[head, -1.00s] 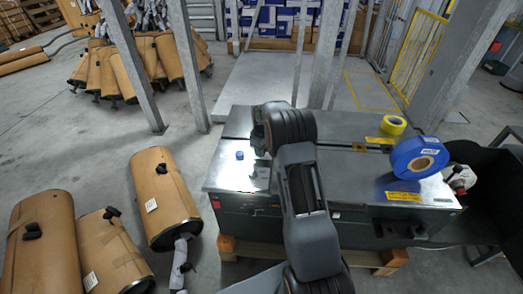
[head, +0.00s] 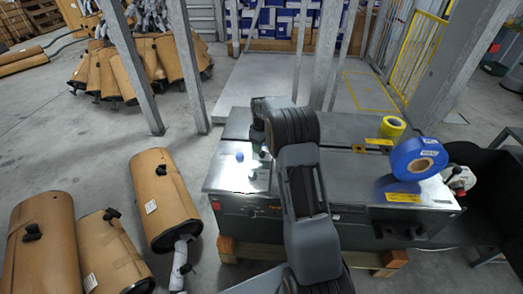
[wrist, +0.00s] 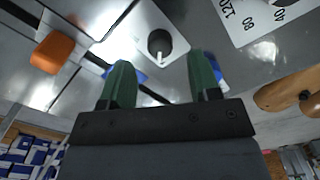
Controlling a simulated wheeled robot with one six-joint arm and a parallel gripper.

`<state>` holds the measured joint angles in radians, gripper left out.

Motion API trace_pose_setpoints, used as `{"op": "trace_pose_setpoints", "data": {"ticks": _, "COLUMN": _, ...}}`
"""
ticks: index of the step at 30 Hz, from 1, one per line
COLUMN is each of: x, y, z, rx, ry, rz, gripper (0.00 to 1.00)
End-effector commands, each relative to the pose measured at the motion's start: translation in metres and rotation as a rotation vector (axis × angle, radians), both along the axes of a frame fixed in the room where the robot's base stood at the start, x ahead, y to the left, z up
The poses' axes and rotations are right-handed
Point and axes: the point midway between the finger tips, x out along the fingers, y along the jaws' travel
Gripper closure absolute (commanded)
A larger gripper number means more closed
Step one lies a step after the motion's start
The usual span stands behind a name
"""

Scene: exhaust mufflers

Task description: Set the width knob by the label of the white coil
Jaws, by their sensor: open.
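In the wrist view a black round knob (wrist: 160,42) with a white pointer stands on a white plate (wrist: 143,17). My gripper (wrist: 158,64) has two green fingers, spread apart and empty. The knob shows between and just beyond the fingertips; I cannot tell the height gap. A white scale plate (wrist: 268,12) with 120, 80 and 40 is at the upper right. In the head view my gripper (head: 258,142) is over the left part of the grey machine top (head: 228,178). No clearly white coil or readable coil label shows.
A large blue coil (head: 408,160) and a yellow coil (head: 393,126) are on the machine's right side. A red-and-white object (head: 460,179) is by the black bin (head: 490,205). A blue knob (head: 239,156) is left of my gripper. An orange block (wrist: 52,52) shows in the wrist view.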

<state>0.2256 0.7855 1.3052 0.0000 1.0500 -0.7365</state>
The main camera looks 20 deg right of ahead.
Motion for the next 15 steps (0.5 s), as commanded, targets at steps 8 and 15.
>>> {"op": "trace_pose_setpoints", "data": {"ticks": 8, "x": 0.001, "y": 0.0, "z": 0.059, "rx": -0.001, "ry": -0.004, "rz": 0.0, "gripper": 0.43}}
{"op": "trace_pose_setpoints", "data": {"ticks": 15, "x": 0.001, "y": 0.0, "z": 0.09, "rx": 0.0, "ry": -0.002, "rz": 0.0, "gripper": 0.43}}
